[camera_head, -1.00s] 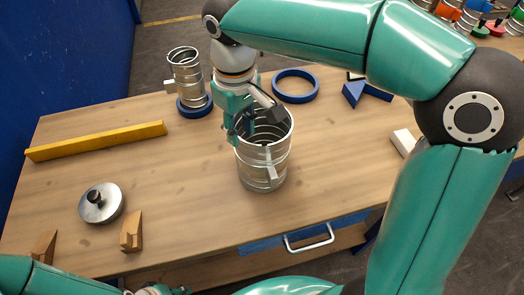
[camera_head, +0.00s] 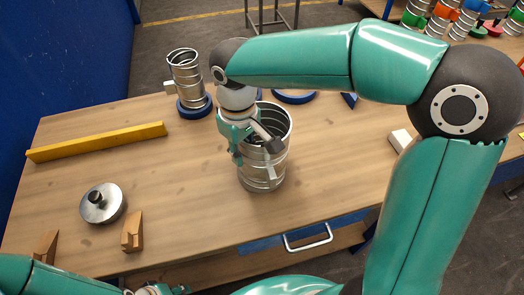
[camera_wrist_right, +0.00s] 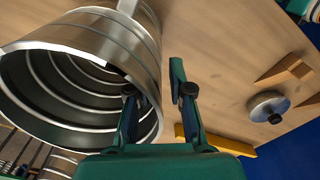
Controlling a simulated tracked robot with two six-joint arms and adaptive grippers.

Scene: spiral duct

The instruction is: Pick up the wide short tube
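The wide short tube (camera_head: 264,172) is a ribbed silver metal duct standing upright on the wooden table, open at the top, with a small tab on its side. My right gripper (camera_head: 256,150) is at its upper rim, on the left side. In the right wrist view, the tube (camera_wrist_right: 120,38) fills the left, and my right gripper (camera_wrist_right: 158,95) is open. One finger overlaps the tube's mouth and the other is outside the wall; I cannot tell whether either touches. My left gripper (camera_head: 165,290) is barely in view at the bottom edge, its fingers unclear.
A narrower metal tube (camera_head: 186,68) stands in a blue ring (camera_head: 195,108) behind left. A yellow bar (camera_head: 95,142), a metal lid (camera_head: 101,204) with a black knob and wooden wedges (camera_head: 132,232) lie left.

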